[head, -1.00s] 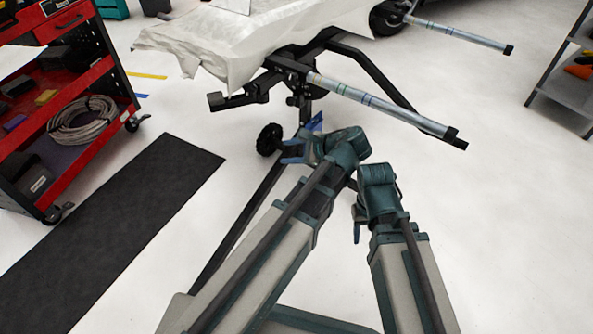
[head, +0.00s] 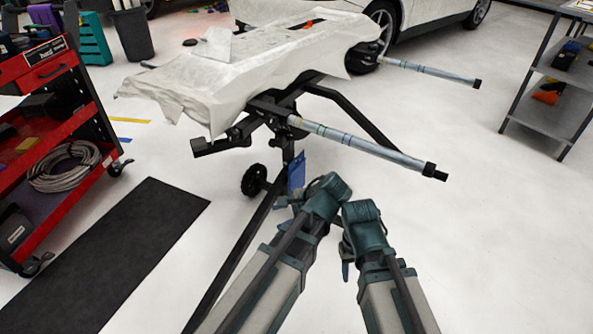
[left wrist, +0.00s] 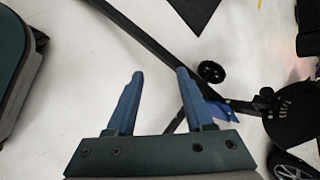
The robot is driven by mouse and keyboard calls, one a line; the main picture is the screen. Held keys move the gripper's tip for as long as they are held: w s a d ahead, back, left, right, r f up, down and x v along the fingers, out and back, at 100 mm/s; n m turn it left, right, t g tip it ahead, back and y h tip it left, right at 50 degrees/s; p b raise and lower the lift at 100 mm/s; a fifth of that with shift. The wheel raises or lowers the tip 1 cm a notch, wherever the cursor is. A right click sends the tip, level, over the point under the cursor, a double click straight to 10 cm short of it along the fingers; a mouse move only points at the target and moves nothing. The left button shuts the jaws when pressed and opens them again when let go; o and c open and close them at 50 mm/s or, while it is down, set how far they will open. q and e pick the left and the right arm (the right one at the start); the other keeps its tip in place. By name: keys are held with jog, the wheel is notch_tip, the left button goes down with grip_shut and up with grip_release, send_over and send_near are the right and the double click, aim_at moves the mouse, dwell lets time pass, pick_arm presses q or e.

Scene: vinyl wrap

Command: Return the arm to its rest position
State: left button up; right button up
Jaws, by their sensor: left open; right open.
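My left gripper (head: 284,203) is at the end of the left arm, low in front of the stand and mostly hidden by its own wrist. In the left wrist view my left gripper (left wrist: 160,75) is open, with two blue fingers apart and only floor between them. My right gripper (head: 346,270) hangs beside the right wrist, to the right of the left arm. Its fingers are small and partly hidden. Both arms reach forward from the bottom of the head view, close together, and I see nothing held.
A black stand (head: 267,108) with grey rollers (head: 362,143) holds a white-draped panel (head: 210,80) ahead. A blue piece (head: 297,172) hangs at its post. A red tool cart (head: 62,92) and black mat (head: 110,250) lie left. Grey shelves (head: 555,95) stand right. Floor at right is clear.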

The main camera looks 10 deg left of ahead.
pick_arm(q)
jog(key=s+a+f+n+g+h, duration=0.2)
jog(key=s+f+n+h, duration=0.4)
jog(key=n, duration=0.5)
jog(key=s+d+r+m+p, duration=0.1)
jog(key=s+d+r+m, duration=0.15)
jog(key=d, duration=0.35)
jog(key=s+d+r+m+p, duration=0.1)
jog(key=s+d+m+p, duration=0.15)
jog(key=d, duration=0.35)
notch_tip(320, 180, up, 38)
jog(key=n+p, duration=0.1)
jog(key=p, duration=3.5)
jog(key=shift+a+f+g, duration=0.15)
jog(key=shift+f+g, duration=0.05)
jog(key=shift+g, duration=0.1)
